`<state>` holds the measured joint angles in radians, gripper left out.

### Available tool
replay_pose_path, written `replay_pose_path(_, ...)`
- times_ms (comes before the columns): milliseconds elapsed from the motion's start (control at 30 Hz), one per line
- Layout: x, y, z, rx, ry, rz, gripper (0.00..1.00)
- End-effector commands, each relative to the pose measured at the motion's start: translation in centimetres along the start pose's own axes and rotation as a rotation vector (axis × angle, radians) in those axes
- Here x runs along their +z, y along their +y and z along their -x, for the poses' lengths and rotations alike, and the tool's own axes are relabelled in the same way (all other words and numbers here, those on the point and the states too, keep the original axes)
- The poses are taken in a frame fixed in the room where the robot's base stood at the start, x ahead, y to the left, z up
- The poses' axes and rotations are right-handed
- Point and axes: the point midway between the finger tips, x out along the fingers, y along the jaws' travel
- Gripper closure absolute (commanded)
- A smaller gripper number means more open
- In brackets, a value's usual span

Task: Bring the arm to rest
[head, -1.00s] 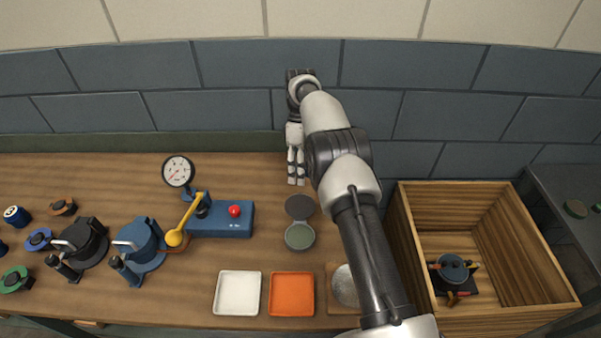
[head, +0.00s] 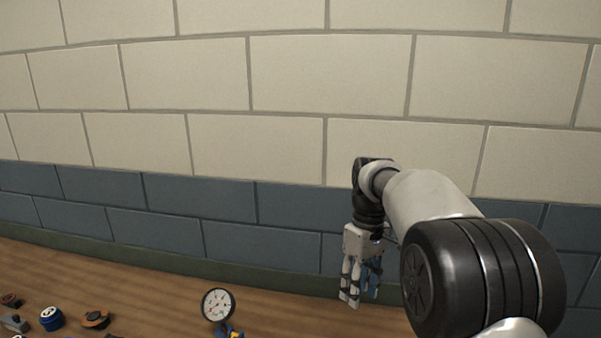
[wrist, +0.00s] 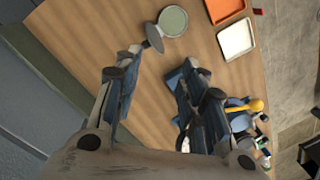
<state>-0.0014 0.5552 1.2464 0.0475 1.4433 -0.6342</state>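My gripper (head: 358,290) hangs fingers down above the back of the wooden bench (head: 165,285), close to the wall, in the head view. In the wrist view its fingers (wrist: 155,72) stand apart with nothing between them, so it is open and empty. My arm reaches in from the lower right of the head view, bent at the elbow and wrist.
A gauge (head: 217,304) stands on the bench left of my gripper. The wrist view shows a green disc (wrist: 173,20), a grey disc (wrist: 153,39), an orange tray (wrist: 224,8), a white tray (wrist: 236,39) and a yellow-ended lever (wrist: 255,105). The wall (head: 220,205) lies behind.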

Motion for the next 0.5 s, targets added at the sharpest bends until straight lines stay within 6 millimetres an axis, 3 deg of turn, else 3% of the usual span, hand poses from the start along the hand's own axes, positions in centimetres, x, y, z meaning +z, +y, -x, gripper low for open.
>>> replay_pose_path(33, 1.2, -0.8, 1.3, 0.017, 0.020, -0.026, 0.62)
replay_pose_path(200, 5.0, -3.5, 4.0, 0.066, 0.083, -0.123, 0.62)
replay_pose_path(500, 12.5, -8.6, 5.8, 0.135, 0.207, -0.291, 0.62)
